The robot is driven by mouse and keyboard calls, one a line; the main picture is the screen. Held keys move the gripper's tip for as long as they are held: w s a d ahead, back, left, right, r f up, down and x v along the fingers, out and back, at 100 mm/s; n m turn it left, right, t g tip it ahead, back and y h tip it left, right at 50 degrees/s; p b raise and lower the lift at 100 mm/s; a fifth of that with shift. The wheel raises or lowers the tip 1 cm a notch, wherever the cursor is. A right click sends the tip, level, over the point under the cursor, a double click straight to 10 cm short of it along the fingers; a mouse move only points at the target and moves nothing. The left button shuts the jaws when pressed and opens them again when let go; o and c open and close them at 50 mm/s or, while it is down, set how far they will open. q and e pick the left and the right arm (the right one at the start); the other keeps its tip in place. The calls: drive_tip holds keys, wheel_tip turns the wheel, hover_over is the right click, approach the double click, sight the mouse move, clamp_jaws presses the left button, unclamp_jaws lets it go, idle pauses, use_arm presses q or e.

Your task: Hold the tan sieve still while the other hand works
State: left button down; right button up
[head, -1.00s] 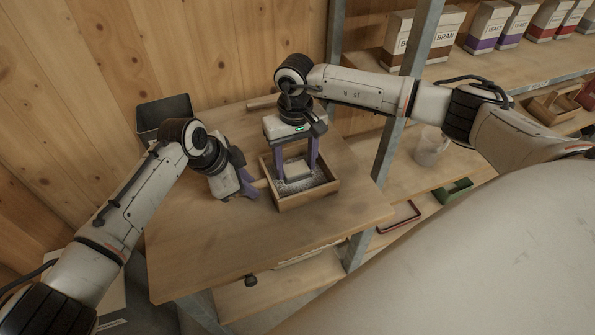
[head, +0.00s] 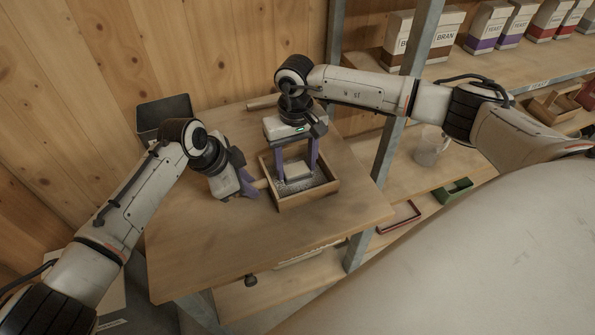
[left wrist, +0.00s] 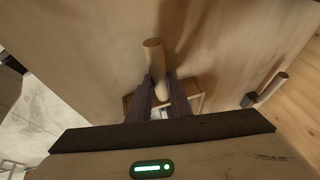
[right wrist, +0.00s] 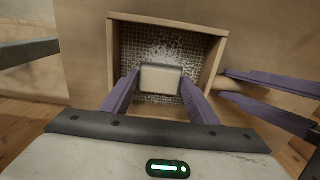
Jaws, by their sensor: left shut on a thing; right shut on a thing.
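The tan sieve (head: 308,197) is a square wooden frame with a mesh floor, lying on the wooden table. The right wrist view shows its rim (right wrist: 165,22) and white powder scattered on the mesh. My left gripper (head: 258,186) is shut on the sieve's round handle (left wrist: 154,58) at the frame's left side. My right gripper (head: 297,174) points down inside the frame and is shut on a pale block (right wrist: 161,79). The block is at or just above the mesh; I cannot tell if it touches.
A dark bin (head: 165,112) stands behind the table's left corner. A wooden rod (head: 263,103) lies at the back edge. A metal post (head: 388,145) rises at the right, before shelves with boxes and a pale jug (head: 430,147). The table's front (head: 240,240) is clear.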

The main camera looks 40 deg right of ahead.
drive_tip(key=shift+w+a, duration=0.2)
drive_tip(key=shift+a, duration=0.55)
drive_tip(key=shift+d, duration=0.15)
drive_tip(key=shift+s+d+f, duration=0.1)
drive_tip(key=shift+s+d, duration=0.1)
drive_tip(key=shift+d, duration=0.5)
drive_tip(key=shift+s+d, duration=0.15)
drive_tip(key=shift+d, duration=0.55)
drive_tip(key=shift+w+a, duration=0.2)
drive_tip(key=shift+a, duration=0.55)
drive_tip(key=shift+w+a, duration=0.15)
drive_tip(key=shift+a, duration=0.6)
drive_tip(key=shift+d, duration=0.1)
drive_tip(key=shift+s+d, duration=0.2)
drive_tip(key=shift+d, duration=0.5)
drive_tip(key=shift+s+d, duration=0.15)
drive_tip(key=shift+d, duration=0.55)
